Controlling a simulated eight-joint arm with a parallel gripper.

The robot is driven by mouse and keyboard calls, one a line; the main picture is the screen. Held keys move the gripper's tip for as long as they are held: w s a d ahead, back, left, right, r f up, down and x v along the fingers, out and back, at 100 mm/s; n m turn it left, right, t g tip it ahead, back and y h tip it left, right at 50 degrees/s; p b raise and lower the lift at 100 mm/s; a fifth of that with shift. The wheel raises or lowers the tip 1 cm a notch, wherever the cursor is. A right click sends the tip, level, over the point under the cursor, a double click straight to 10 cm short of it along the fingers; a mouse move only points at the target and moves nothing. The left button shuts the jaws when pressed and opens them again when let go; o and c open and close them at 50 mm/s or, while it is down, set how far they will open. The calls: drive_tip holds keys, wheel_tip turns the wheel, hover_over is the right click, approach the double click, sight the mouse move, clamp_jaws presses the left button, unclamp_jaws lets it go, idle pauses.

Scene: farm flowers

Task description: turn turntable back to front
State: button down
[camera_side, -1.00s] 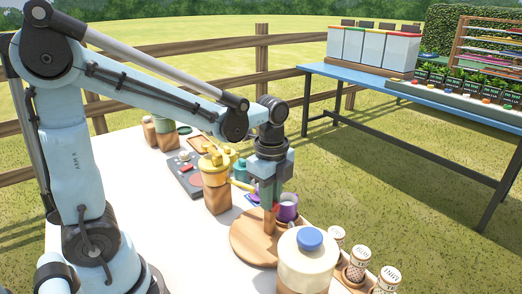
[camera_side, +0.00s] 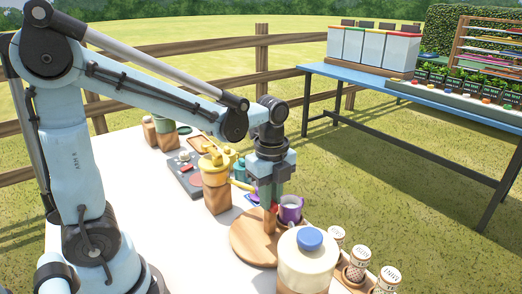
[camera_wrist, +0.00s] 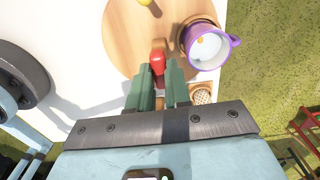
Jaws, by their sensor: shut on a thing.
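The turntable (camera_side: 249,246) is a round wooden disc on the white table; it also fills the top of the wrist view (camera_wrist: 121,35). My gripper (camera_side: 270,208) points down over the disc, its fingers shut on a red-tipped peg (camera_wrist: 157,62) that stands on the turntable. In the side view the fingers partly hide the peg. A purple mug (camera_side: 291,208) with a pale inside stands at the disc's rim, just right of my gripper; it shows clearly in the wrist view (camera_wrist: 207,47). A small yellow knob (camera_wrist: 146,3) shows at the wrist view's top edge.
A cream jar with a blue knob (camera_side: 309,262) stands close in front of the disc. Shakers (camera_side: 356,264) stand to its right. A yellow grinder on a wooden base (camera_side: 216,172) is behind and left. The table's left front is clear.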

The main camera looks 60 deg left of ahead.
drive_tip(key=c, duration=1.1)
unclamp_jaws()
drive_tip(key=shift+o, duration=0.2)
wheel_tip(320, 180, up, 12)
drive_tip(key=s+f+n+t, duration=0.4)
drive_tip(key=f+n+t, duration=0.3)
drive_tip(key=n, duration=1.1)
drive_tip(key=shift+s+f, duration=0.3)
drive_tip(key=shift+f, duration=0.15)
